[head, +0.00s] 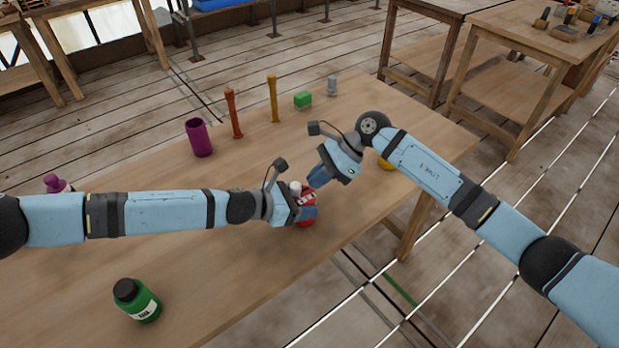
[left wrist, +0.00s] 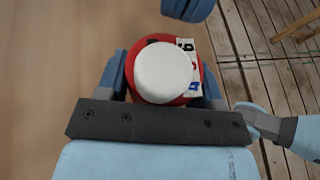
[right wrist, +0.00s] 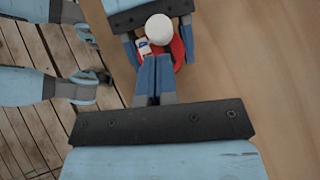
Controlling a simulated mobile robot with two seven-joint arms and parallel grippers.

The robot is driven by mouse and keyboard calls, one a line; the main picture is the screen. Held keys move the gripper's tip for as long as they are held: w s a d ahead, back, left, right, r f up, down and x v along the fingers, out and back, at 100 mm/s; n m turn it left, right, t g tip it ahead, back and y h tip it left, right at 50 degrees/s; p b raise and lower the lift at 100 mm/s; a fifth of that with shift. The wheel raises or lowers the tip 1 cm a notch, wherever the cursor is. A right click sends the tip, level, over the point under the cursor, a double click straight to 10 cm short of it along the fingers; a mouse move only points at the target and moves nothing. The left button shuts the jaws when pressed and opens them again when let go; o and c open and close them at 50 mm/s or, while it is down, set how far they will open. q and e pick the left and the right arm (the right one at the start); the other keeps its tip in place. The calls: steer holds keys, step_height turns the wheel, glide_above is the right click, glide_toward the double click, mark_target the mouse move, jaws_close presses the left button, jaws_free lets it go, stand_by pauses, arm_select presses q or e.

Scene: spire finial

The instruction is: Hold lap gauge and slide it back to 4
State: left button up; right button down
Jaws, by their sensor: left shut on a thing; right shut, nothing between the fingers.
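A red round container (head: 308,222) with a white cap (left wrist: 164,72) stands near the front edge of the table. A white label with dark and blue marks shows on its side in the left wrist view. My left gripper (head: 304,207) is shut on the container, one finger on each side. My right gripper (head: 316,179) is shut and empty, just behind and above the container. In the right wrist view its closed fingertips (right wrist: 154,62) are close to the red side (right wrist: 178,48). I cannot make out a separate lap gauge or a scale with a 4.
A green bottle (head: 137,300) stands at the front left. A purple cup (head: 199,138), an orange post (head: 233,113), a yellow post (head: 273,99), a green block (head: 303,99) and a grey piece (head: 332,86) stand along the back. A yellow thing (head: 385,163) is partly hidden by my right arm.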

steer(key=v, duration=1.1)
steer(key=shift+w+d+f, duration=0.15)
steer(key=shift+w+d, duration=0.05)
steer(key=shift+d, duration=0.4)
arm_select(q)
steer(key=o, duration=1.1)
steer(key=shift+a, duration=0.1)
